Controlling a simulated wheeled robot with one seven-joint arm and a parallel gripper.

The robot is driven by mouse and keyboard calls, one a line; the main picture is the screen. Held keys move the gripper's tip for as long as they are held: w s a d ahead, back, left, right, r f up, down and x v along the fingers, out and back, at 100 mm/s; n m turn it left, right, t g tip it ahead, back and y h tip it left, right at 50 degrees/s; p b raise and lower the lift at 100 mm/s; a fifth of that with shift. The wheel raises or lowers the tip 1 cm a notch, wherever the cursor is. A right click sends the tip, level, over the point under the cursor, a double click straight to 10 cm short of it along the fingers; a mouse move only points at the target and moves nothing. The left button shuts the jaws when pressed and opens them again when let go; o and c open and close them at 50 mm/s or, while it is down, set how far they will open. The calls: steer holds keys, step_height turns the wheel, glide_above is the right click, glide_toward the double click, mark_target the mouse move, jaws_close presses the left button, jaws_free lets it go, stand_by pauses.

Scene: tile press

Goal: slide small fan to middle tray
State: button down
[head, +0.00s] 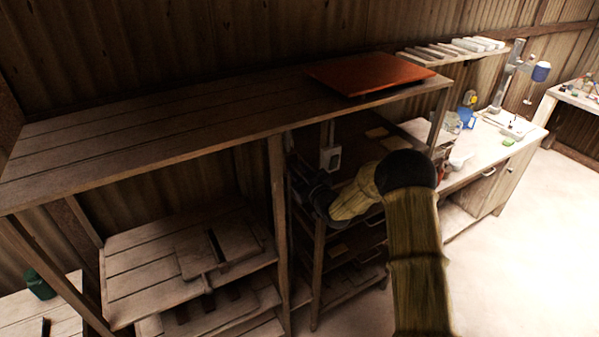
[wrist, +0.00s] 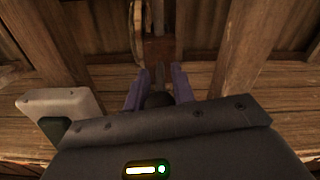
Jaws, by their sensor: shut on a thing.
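My gripper (wrist: 158,88) shows in the wrist view as two bluish fingers with a dark rounded thing (wrist: 158,99) between them. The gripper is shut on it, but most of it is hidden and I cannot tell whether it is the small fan. In the head view my gripper (head: 304,178) is a dark shape at the left side of a wooden rack, below the long top shelf. The rack has several tray-like levels, with a lower one (head: 345,243) below my arm. I cannot tell for sure which is the middle tray.
An orange-red panel (head: 368,73) lies on the long top shelf (head: 150,133). A wooden post (head: 278,215) stands just left of my gripper. A pale grey box (head: 330,158) is close by. A white bench (head: 485,150) stands at right, with open floor in front.

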steer(key=shift+f, duration=0.1)
step_height(320, 180, down, 26)
steer(key=b, duration=2.7)
steer(key=c, duration=1.2)
jaws_free()
steer(key=shift+s+d, duration=0.1)
steer(key=b+v, duration=0.3)
steer(key=v, duration=1.4)
steer(key=shift+d, duration=0.15)
